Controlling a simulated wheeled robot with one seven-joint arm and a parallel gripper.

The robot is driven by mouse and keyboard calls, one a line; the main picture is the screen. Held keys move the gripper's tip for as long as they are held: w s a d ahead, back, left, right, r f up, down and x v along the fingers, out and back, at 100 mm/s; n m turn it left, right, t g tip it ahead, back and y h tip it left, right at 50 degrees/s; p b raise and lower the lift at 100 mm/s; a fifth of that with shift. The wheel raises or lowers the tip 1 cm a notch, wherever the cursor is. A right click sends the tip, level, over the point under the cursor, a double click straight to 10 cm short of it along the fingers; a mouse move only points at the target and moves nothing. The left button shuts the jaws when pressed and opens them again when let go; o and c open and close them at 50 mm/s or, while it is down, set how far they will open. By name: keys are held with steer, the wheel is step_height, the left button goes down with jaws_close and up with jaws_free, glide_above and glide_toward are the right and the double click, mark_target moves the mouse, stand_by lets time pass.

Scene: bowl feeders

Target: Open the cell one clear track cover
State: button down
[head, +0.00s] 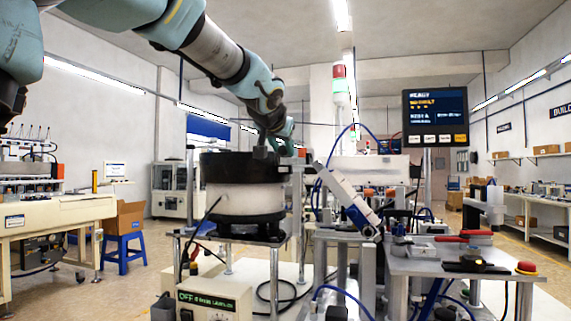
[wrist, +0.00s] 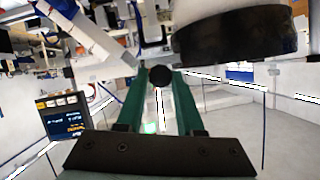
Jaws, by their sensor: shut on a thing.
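My gripper (head: 284,146) is at the right rim of the black-topped bowl feeder (head: 243,187), above the upper end of the sloping white track (head: 347,200). In the wrist view, my gripper (wrist: 160,76) has its green fingers shut on a round black knob (wrist: 159,77). The track shows at the upper left of the wrist view (wrist: 85,32), and the dark bowl (wrist: 235,35) at the upper right. The clear cover itself is too transparent and small to make out in either view.
A display panel (head: 435,117) stands on a post to the right. A signal tower (head: 340,86) rises behind the track. The bench (head: 455,262) at the right carries red-handled parts and a red button (head: 527,268). A blue stool (head: 123,253) stands at the left.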

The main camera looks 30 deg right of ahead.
steer(key=shift+s+a, duration=0.55)
steer(key=shift+s, duration=0.1)
steer(key=c, duration=0.5)
jaws_free()
steer(key=shift+c, duration=0.2)
steer(key=b+v, duration=0.3)
steer(key=v, duration=0.7)
steer(key=shift+s+a+b, duration=0.2)
steer(key=shift+s+b, duration=0.1)
steer(key=shift+b, duration=0.05)
